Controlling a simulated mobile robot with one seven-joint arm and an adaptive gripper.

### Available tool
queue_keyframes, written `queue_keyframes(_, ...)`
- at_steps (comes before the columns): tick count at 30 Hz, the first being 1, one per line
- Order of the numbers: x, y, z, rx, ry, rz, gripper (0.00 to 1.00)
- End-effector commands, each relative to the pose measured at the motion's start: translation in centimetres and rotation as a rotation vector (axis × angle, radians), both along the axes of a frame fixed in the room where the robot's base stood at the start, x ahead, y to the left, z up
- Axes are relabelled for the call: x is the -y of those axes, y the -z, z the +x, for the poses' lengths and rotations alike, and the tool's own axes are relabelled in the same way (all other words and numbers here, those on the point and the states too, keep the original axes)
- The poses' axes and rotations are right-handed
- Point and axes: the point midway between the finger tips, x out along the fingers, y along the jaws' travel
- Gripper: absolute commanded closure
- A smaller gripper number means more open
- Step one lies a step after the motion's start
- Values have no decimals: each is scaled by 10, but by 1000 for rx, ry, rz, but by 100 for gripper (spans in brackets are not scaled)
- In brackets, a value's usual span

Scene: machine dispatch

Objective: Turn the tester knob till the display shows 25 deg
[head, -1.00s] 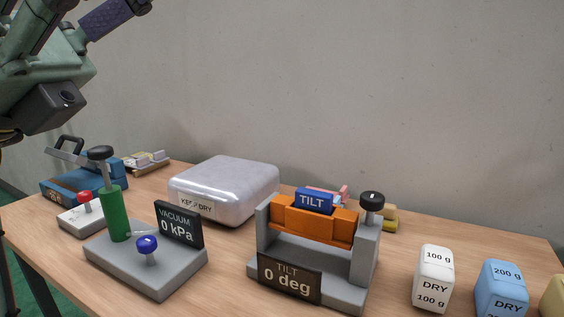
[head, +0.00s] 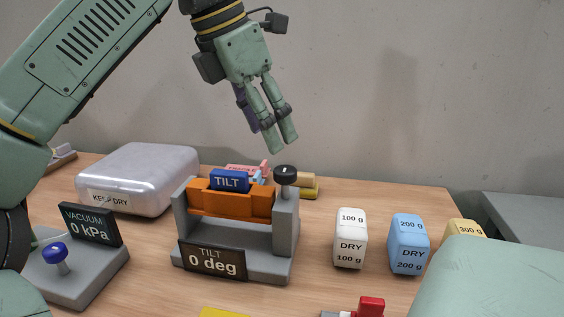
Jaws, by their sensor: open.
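The tilt tester (head: 238,240) stands mid-table, a grey frame with an orange cradle (head: 215,203) holding a blue block (head: 229,180) marked TILT. Its display (head: 212,262) reads 0 deg. The black tester knob (head: 286,175) sits on top of the right-hand post, with a white mark on its top. My gripper (head: 278,140) points downward in the air above the knob and slightly to its left in the picture. It is open and empty, and apart from the knob.
A silver KEEP DRY case (head: 140,175) and the vacuum unit (head: 78,262) reading 0 kPa stand left. White (head: 350,240), blue (head: 409,246) and yellow (head: 465,229) weights stand right. Small pink and yellow items lie behind the tester. A red-topped item (head: 370,307) is at the front edge.

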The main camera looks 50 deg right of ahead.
Motion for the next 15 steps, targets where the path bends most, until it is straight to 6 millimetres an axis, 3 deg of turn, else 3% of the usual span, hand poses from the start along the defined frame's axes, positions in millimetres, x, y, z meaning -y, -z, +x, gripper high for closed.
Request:
queue_keyframes(6, 15, 40, -6, -3, 4, 0, 48)
queue_keyframes(15, 28, 71, -10, -3, 3, -3, 48)
